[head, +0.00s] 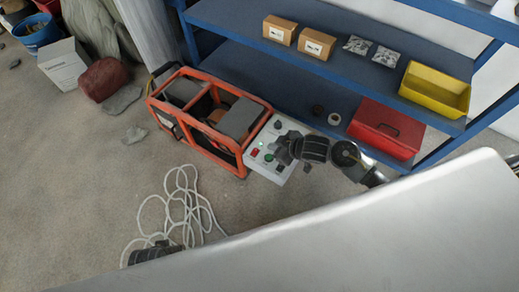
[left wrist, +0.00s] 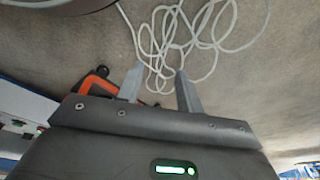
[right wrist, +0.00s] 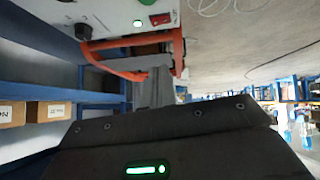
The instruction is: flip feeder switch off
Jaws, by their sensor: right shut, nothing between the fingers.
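The white control panel (head: 288,125) sits at the right end of an orange-framed machine (head: 205,117). A red switch (head: 255,152) and a green button (head: 268,158) show on it. In the right wrist view the red switch (right wrist: 160,18) is at the top, beside a lit button (right wrist: 138,22) and a black knob (right wrist: 83,31); its on or off position cannot be told. My right gripper (head: 280,150) is over the panel, shut and empty; its fingers (right wrist: 158,73) point toward the panel's side, apart from the switch in that view. My left gripper (left wrist: 158,70) is open and empty above the floor.
A blue shelf (head: 235,55) behind holds cardboard boxes (head: 317,43), a yellow bin (head: 435,90) and a red box (head: 385,130). A white cable (head: 180,205) lies coiled on the floor. A large grey surface (head: 350,230) fills the lower front.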

